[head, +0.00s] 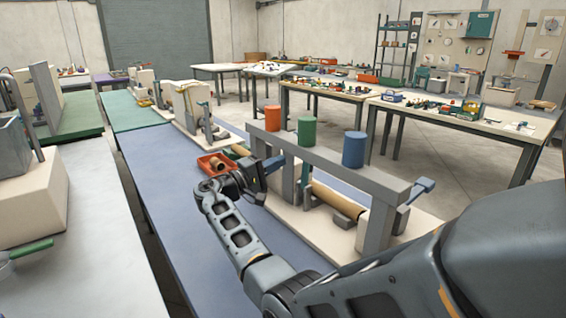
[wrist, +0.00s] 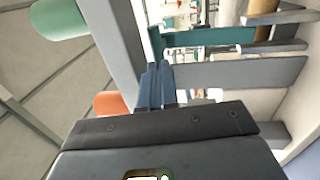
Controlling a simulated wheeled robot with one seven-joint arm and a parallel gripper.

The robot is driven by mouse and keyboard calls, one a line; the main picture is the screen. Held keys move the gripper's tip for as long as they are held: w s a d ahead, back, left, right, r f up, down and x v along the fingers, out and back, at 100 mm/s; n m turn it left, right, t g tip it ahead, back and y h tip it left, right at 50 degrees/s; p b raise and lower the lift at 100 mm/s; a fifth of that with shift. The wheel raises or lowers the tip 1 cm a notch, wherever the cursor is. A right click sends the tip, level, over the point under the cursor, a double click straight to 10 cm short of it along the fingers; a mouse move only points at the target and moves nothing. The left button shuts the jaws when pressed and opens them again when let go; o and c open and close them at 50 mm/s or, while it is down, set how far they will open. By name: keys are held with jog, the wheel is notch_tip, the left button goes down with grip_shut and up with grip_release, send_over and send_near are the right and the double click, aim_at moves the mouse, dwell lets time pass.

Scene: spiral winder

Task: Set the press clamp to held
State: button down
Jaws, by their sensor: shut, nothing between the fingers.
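The spiral winder stands on a cream base (head: 290,213). Its grey frame (head: 330,165) carries orange (head: 272,118), green (head: 306,130) and blue (head: 353,149) cylinders. A brown tube (head: 333,197) lies beneath. A blue lever (head: 421,187) sticks out at the right end. I cannot tell which part is the press clamp or how it is set. My gripper (head: 268,165) is at the winder's left end, partly hidden by my wrist. In the wrist view my gripper's fingers (wrist: 155,85) are together and empty, beside the grey frame (wrist: 118,45). A teal bar (wrist: 208,37) and a blue-grey bar (wrist: 240,73) lie beyond; contact is unclear.
A red-orange bin (head: 213,164) with brown rolls sits left of the winder on the blue table (head: 165,190). Another machine (head: 187,104) stands farther back. The blue table's near left part is clear. A grey table (head: 90,230) is at the left.

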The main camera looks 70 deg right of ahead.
jog(key=b+v, duration=0.1)
jog(key=v, duration=0.6)
jog(key=shift+w+a+b, duration=0.25)
jog(key=shift+a+b, duration=0.05)
jog(key=shift+b, duration=0.05)
jog(key=shift+f, duration=0.1)
jog(key=f+b, duration=0.1)
jog(key=b, duration=0.3)
jog(key=w+a+f+g+h+b, duration=0.1)
jog(key=b, duration=0.3)
jog(key=shift+f, duration=0.2)
jog(key=shift+h, duration=0.3)
jog(key=p+x, duration=0.2)
jog(key=x, duration=1.2)
jog(key=shift+d, duration=0.1)
